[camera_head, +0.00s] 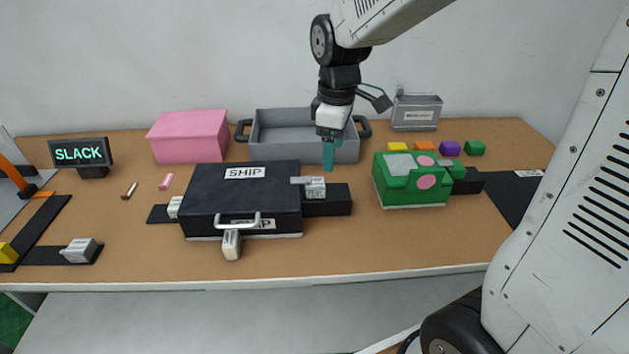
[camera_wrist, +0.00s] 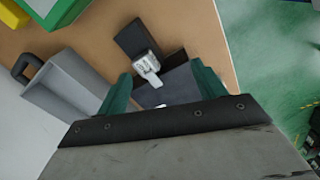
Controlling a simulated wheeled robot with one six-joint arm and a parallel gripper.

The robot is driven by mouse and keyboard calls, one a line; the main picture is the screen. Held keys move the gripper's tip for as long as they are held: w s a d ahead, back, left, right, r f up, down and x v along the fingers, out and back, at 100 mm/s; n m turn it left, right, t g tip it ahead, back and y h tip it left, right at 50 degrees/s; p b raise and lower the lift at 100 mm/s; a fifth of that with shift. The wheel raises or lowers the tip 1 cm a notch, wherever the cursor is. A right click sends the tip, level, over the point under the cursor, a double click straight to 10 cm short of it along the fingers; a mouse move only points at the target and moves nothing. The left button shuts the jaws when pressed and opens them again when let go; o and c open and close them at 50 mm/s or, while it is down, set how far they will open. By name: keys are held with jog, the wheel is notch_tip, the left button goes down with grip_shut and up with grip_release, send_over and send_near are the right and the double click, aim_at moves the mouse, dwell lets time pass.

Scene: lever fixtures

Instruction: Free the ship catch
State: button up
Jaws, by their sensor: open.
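A black case (camera_head: 265,205) labelled SHIP lies closed on the table, with a pale handle (camera_head: 240,221) on its front. A light grey catch (camera_head: 314,187) sits on a black block (camera_head: 328,203) at its right side; its arm reaches left to the lid. Other pale pieces are at the case's left side (camera_head: 175,206) and front (camera_head: 231,244). My gripper (camera_head: 328,156) is open and empty, pointing down above and behind the right catch. In the wrist view the catch (camera_wrist: 147,64) shows between and beyond the teal fingers (camera_wrist: 162,85).
A grey tray (camera_head: 275,135) stands behind the case, close to my gripper. A pink box (camera_head: 190,137) is at back left. A green box (camera_head: 410,183) with pink discs stands right. A sign (camera_head: 80,152) reads SLACK. The table front is mostly clear.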

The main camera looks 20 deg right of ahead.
aim_at(315, 182)
jog(key=w+f+n, duration=0.1)
jog(key=w+f, duration=0.1)
jog(key=w+f+n, duration=0.1)
jog(key=w+f, duration=0.1)
jog(key=w+a+f+n, duration=0.1)
jog(key=w+f, duration=0.1)
jog(key=w, duration=0.1)
jog(key=shift+w+f+n, duration=0.1)
jog(key=shift+f+n, duration=0.25)
jog(key=shift+n, duration=0.05)
jog(key=shift+w+f, duration=0.1)
jog(key=shift+f, duration=0.25)
notch_tip(315, 182, down, 8)
jog(key=shift+r, duration=0.25)
